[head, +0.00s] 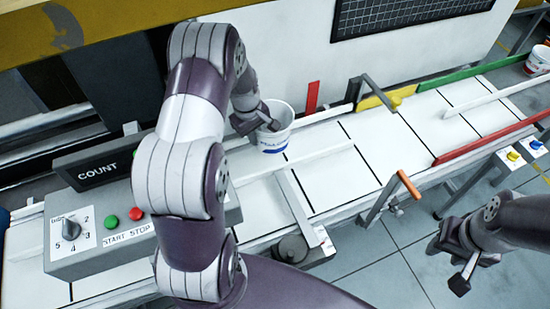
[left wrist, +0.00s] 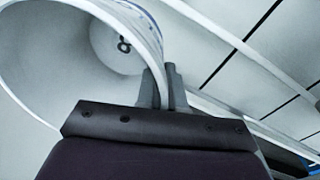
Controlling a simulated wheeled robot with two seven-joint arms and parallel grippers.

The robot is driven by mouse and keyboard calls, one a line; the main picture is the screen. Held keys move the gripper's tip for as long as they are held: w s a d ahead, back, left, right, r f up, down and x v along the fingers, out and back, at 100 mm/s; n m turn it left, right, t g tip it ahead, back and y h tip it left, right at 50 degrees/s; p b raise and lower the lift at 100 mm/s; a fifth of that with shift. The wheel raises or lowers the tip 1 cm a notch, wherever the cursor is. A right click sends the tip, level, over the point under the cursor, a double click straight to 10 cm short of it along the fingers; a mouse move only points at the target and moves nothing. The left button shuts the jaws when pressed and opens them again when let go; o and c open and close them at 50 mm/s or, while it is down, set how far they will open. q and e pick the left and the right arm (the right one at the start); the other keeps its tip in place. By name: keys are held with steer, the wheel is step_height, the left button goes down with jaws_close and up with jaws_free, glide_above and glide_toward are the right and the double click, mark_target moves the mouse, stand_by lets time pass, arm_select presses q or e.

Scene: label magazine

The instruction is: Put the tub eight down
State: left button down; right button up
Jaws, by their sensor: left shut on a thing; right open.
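Tub eight (head: 277,134) is a white open tub with blue and red print, upright over the white belt (head: 335,180) at the far side. Whether its base touches the belt I cannot tell. My left gripper (head: 265,117) is shut on the tub's rim, on its near left side. In the left wrist view the gripper's two fingers (left wrist: 162,86) pinch the wall of tub eight (left wrist: 25,70), and a black 8 shows on the tub's inside bottom. My right gripper (head: 461,280) is open and empty over the floor at the lower right.
A grey control box (head: 115,225) with a dial, green and red buttons stands at the left. A red upright plate (head: 312,97) is behind the belt. A grey gate post (head: 373,88) and an orange-handled lever (head: 409,185) are to the right. Another tub (head: 538,60) is far right.

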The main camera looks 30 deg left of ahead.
arm_select(q)
steer(key=f, duration=0.4)
steer(key=f+p, duration=0.1)
steer(key=f, duration=0.4)
steer(key=shift+s+a+f+p, duration=0.15)
steer(key=shift+s+a+p, duration=0.05)
steer(key=shift+p, duration=0.1)
steer(key=shift+d, duration=0.15)
arm_select(e)
steer(key=shift+s+d+r, duration=0.2)
steer(key=shift+d+r, duration=0.05)
steer(key=shift+r, duration=0.5)
arm_select(q)
steer(key=shift+f, duration=0.2)
steer(key=c, duration=1.3)
jaws_free()
steer(key=shift+o, duration=0.2)
arm_select(e)
steer(key=shift+f, duration=0.1)
arm_select(q)
steer(key=shift+r, duration=0.3)
step_height(320, 180, up, 12)
steer(key=s+b, duration=0.1)
steer(key=b, duration=0.1)
steer(key=shift+a+f, duration=0.2)
steer(key=shift+a, duration=0.1)
arm_select(e)
steer(key=shift+a+f, duration=0.1)
steer(key=shift+f, duration=0.75)
